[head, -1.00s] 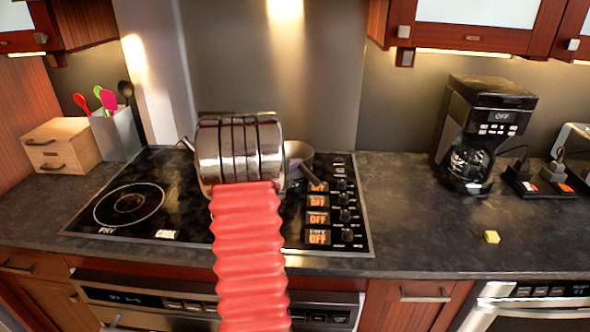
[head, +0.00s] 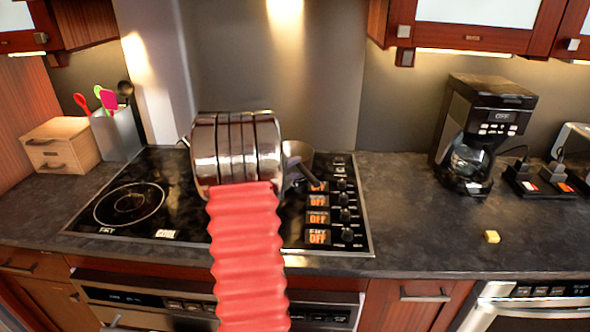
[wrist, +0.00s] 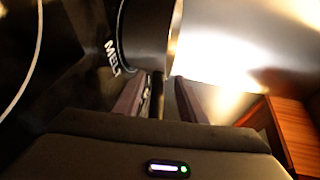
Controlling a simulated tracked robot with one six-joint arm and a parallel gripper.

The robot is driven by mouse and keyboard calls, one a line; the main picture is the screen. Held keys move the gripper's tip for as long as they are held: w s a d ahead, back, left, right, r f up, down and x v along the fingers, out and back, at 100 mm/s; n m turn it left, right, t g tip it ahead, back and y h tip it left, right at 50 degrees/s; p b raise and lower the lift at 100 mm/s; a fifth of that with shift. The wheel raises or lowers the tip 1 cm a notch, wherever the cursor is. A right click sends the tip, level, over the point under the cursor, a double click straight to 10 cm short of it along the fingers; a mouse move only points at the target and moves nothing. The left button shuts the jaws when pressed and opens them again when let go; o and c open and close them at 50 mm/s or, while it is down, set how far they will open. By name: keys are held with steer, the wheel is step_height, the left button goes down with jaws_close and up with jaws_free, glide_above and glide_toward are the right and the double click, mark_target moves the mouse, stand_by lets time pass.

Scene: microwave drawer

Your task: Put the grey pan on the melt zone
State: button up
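The grey pan (head: 298,150) is at the back right of the cooktop, partly hidden behind my arm in the head view. Its dark handle (head: 308,174) points to the front right. In the wrist view the pan's dark wall (wrist: 146,38) is close ahead, beside a white MELT label (wrist: 117,57) on the black glass. The melt zone's extent is hidden. My gripper (wrist: 160,80) has its fingers apart, with what looks like the handle between them; I see no clear contact. In the head view my arm hides most of the gripper.
The black cooktop (head: 100,232) has an empty ringed FRY zone at front left. Control knobs (head: 346,215) and OFF displays line its right side. A coffee maker (head: 482,125) and a small yellow block (head: 491,237) are at right. A utensil holder (head: 116,135) and wooden box (head: 60,146) are at left.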

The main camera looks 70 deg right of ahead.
steer(key=v, duration=1)
steer(key=shift+a, duration=0.4)
steer(key=shift+w+r, duration=0.15)
steer(key=w+a+r+n+t+y, duration=0.3)
steer(key=w+a+n+t, duration=0.35)
steer(key=w+a, duration=0.5)
steer(key=w+a+r+n+t+y, duration=0.2)
steer(key=w+a+r+n+t, duration=0.25)
steer(key=w+a+n, duration=0.5)
steer(key=a+n+y, duration=0.9)
steer(key=a+n, duration=0.5)
steer(key=a, duration=1.7)
steer(key=s+a+f+n+g, duration=0.1)
steer(key=s+a+n, duration=0.3)
steer(key=s, duration=0.2)
steer(key=s+a+f+n+g+y, duration=0.1)
steer(key=s+a+n, duration=0.3)
steer(key=s, duration=0.3)
steer(key=shift+s+g, duration=0.25)
steer(key=shift+g, duration=0.15)
